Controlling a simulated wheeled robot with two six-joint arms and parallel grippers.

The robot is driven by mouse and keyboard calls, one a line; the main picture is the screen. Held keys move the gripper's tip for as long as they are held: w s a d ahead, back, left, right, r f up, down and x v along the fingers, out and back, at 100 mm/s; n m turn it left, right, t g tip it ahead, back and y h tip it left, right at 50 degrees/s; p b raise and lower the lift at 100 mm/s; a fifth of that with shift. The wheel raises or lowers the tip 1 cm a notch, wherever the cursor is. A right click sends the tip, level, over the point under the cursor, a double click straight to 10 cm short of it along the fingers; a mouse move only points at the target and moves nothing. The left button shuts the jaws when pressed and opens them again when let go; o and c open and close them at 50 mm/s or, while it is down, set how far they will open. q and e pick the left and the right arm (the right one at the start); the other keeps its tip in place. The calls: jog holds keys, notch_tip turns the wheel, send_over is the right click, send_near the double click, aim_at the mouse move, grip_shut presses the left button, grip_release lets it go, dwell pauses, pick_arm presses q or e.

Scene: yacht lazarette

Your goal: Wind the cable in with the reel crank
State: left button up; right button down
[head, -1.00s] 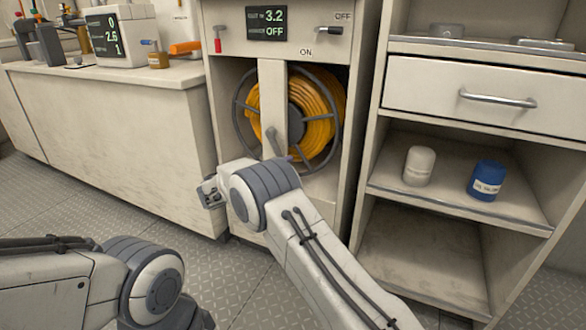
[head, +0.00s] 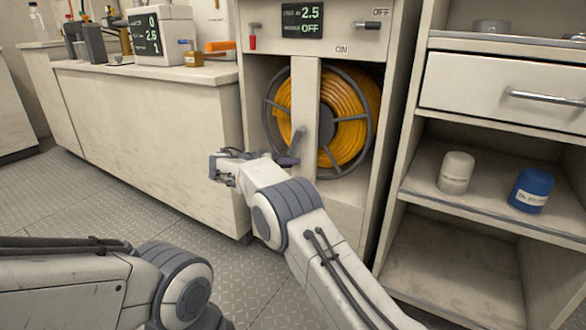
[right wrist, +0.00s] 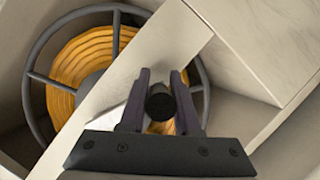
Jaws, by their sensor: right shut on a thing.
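The cable reel (head: 365,110) sits in an open cabinet bay behind a pale upright post (head: 305,85), with orange cable (head: 345,97) wound on it. The grey crank (head: 299,137) is on the front of the post, its arm slanting down to the handle. My right gripper (head: 290,159) is at the crank's lower end. In the right wrist view its two fingers (right wrist: 160,105) are shut around the dark round crank handle (right wrist: 160,90), seen end-on. My left arm shows at the lower left; its gripper is out of view.
The display (head: 302,20) above the reel reads 2.5 and OFF. A red-handled lever (head: 253,40) and a switch (head: 366,25) flank it. At right, shelves hold a white jar (head: 456,172) and a blue jar (head: 531,190). A counter (head: 150,90) stands left.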

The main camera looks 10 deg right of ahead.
jog(key=shift+w+a+y, duration=0.2)
jog(key=shift+w+y, duration=0.05)
jog(key=shift+y, duration=0.05)
jog(key=shift+m, duration=0.3)
jog(key=c, duration=0.6)
grip_release()
jog(key=p+v, duration=0.4)
jog(key=v, duration=0.6)
jog(key=shift+s+a+p, duration=0.2)
jog(key=shift+p, duration=0.2)
